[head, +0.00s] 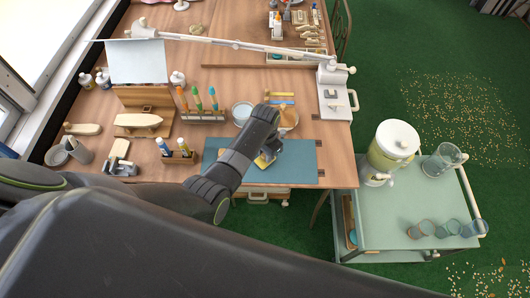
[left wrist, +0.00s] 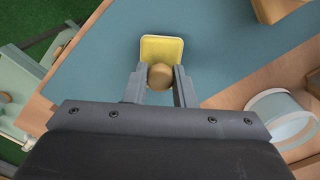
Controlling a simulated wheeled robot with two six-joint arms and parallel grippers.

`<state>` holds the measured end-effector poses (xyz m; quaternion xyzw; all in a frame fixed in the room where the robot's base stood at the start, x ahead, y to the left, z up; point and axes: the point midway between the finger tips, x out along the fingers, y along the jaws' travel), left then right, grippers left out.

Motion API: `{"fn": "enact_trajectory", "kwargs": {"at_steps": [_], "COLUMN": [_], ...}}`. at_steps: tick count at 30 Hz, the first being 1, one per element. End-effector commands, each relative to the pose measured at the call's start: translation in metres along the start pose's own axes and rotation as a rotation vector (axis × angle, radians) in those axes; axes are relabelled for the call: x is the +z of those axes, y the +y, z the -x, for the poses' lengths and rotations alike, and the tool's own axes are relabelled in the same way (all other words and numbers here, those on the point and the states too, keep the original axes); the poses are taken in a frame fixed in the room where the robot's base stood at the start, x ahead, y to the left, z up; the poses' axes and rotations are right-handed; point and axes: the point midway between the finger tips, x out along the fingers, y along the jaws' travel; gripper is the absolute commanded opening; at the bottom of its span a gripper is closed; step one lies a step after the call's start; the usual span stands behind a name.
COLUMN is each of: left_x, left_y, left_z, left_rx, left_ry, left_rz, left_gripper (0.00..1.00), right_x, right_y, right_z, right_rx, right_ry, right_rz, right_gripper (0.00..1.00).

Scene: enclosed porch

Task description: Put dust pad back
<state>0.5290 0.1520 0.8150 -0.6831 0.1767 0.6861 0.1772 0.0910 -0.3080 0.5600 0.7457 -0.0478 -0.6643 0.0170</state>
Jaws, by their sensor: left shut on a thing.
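The dust pad is a yellow square pad with a round wooden knob; its yellow edge (head: 262,162) shows under my left gripper in the head view. In the left wrist view the pad (left wrist: 162,48) lies at or just above the blue mat (left wrist: 225,50); I cannot tell if it touches. My left gripper (left wrist: 160,78) is shut on the pad's knob, one finger on each side. In the head view the left gripper (head: 266,158) is over the middle of the blue mat (head: 300,160), mostly hidden by my own arm. My right gripper is not in view.
A white bowl (head: 241,112) and a wooden piece (head: 288,117) stand just behind the mat. Pen racks (head: 180,156) and a brush rack (head: 203,115) are to the left. A green trolley (head: 385,225) with a drink dispenser (head: 393,146) stands right. The mat's right part is clear.

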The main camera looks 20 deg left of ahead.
Motion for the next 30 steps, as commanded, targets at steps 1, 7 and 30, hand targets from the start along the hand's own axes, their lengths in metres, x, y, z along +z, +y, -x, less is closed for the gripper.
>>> {"fn": "enact_trajectory", "kwargs": {"at_steps": [1,7,30], "left_x": [0.0,0.0,0.0], "left_y": [0.0,0.0,0.0], "left_z": [0.0,-0.004,0.032], "left_rx": [0.0,0.0,-0.001], "left_ry": [0.0,-0.001,0.003], "left_rz": [0.0,0.0,0.001], "left_gripper": [0.02,0.02,0.45], "right_x": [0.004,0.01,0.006], "right_y": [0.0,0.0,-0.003], "right_z": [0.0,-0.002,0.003], "right_rx": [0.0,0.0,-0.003], "right_ry": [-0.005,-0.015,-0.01], "right_rz": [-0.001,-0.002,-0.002], "right_gripper": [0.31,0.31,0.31]}}
